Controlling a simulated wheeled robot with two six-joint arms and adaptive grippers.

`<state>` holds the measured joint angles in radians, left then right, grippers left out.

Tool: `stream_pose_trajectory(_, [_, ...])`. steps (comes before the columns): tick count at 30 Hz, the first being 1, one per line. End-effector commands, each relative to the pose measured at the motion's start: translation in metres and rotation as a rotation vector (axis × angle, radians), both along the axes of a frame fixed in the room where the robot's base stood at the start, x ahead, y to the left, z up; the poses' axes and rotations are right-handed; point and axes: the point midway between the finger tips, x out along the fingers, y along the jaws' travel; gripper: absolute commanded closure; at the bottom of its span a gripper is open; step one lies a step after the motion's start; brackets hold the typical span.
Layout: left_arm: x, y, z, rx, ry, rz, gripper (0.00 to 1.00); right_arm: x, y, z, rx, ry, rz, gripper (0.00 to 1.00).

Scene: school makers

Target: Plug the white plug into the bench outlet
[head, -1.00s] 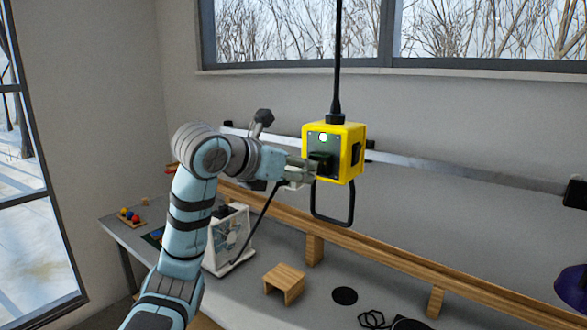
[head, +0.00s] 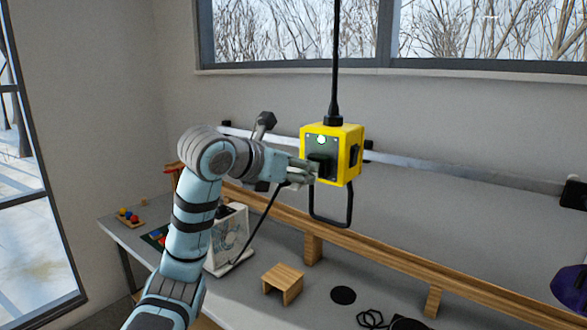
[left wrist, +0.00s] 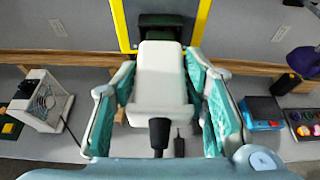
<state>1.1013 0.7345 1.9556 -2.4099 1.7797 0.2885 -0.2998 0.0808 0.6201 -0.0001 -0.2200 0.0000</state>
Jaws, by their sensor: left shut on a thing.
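The white plug (left wrist: 158,75) is between the fingers of my left gripper (left wrist: 160,85), which is shut on it. The plug's front end meets the dark socket (left wrist: 165,30) of the yellow outlet box in the left wrist view; how deep it sits is hidden. In the head view the yellow outlet box (head: 349,150) hangs from a black cable above the bench, with my left gripper (head: 307,172) at its left-facing socket side. A small light on that face looks green-white. A black cord (head: 262,222) runs from the plug down to a white fan-like device (head: 228,240).
A wooden rail (head: 365,250) runs along the back of the bench (head: 315,305). A small wooden block stand (head: 283,284), a black disc (head: 343,295) and black rings lie below. A purple object (head: 570,285) is at the right. The air around the box is free.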

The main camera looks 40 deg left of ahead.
Motion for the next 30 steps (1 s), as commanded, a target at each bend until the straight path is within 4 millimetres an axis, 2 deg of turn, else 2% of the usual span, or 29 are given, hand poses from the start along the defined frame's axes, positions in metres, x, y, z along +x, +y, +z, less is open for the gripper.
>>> stream_pose_trajectory(22, [0.015, 0.000, 0.001, 0.000, 0.000, 0.000, 0.93, 0.000, 0.000, 0.014, 0.000, 0.000, 0.000, 0.69])
stream_pose_trajectory(23, [0.015, 0.000, 0.001, 0.000, 0.000, 0.000, 0.55, 0.000, 0.000, 0.014, 0.000, 0.000, 0.000, 0.69])
stream_pose_trajectory(27, [0.015, 0.000, 0.000, 0.000, 0.000, 0.000, 0.35, 0.000, 0.000, 0.013, 0.001, 0.000, 0.000, 0.69])
stream_pose_trajectory(30, [0.015, 0.000, 0.000, 0.000, -0.001, 0.000, 0.35, 0.000, 0.001, 0.013, 0.001, 0.000, 0.000, 0.69])
